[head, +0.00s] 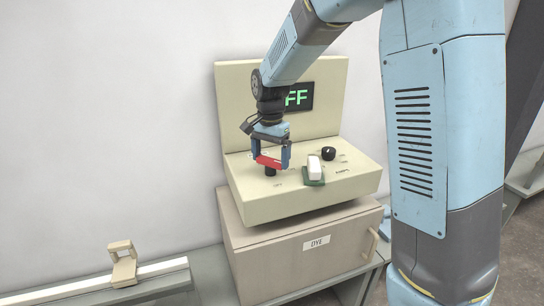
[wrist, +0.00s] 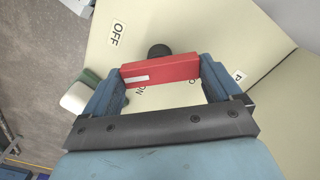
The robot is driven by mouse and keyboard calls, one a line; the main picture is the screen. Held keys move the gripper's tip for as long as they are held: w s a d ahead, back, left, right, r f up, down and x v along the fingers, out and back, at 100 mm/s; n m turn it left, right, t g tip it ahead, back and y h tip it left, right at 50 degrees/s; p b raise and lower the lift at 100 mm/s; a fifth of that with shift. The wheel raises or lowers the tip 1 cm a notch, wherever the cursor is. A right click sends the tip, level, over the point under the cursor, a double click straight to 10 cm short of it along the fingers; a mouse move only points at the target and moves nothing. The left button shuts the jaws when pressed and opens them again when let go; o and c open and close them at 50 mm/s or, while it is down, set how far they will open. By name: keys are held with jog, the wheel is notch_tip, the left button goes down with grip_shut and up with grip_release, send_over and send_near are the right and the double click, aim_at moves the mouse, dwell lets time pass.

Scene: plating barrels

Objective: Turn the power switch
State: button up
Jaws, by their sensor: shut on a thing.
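The power switch has a red bar handle (head: 268,162) on a short black post, on the sloping top of a cream control box (head: 290,205). My gripper (head: 270,160) has its blue fingers at the two ends of the red bar and is shut on it. In the wrist view the red handle (wrist: 165,70), with a white stripe, spans between the fingertips. Part of the black post (wrist: 158,50) shows behind it. An OFF label (wrist: 117,34) and a partly covered ON label lie on the panel. The green display (head: 298,96) shows "FF"; my arm covers its left part.
Right of the switch stand a white block on a green base (head: 315,168) and a black knob (head: 328,153), close to my gripper. The box sits on a cabinet (head: 290,260) labelled DYE. A cream bracket (head: 122,265) stands on a rail at left.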

aim_at(271, 159)
jog(key=n, duration=0.7)
jog(key=shift+w+r, duration=0.2)
jog(key=n, duration=1.4)
jog(key=shift+n, duration=0.4)
jog(key=n, duration=0.6)
jog(key=shift+n, duration=0.3)
jog(key=o, duration=0.7)
jog(key=shift+o, duration=0.2)
notch_tip(271, 159, up, 14)
jog(key=shift+f, duration=0.2)
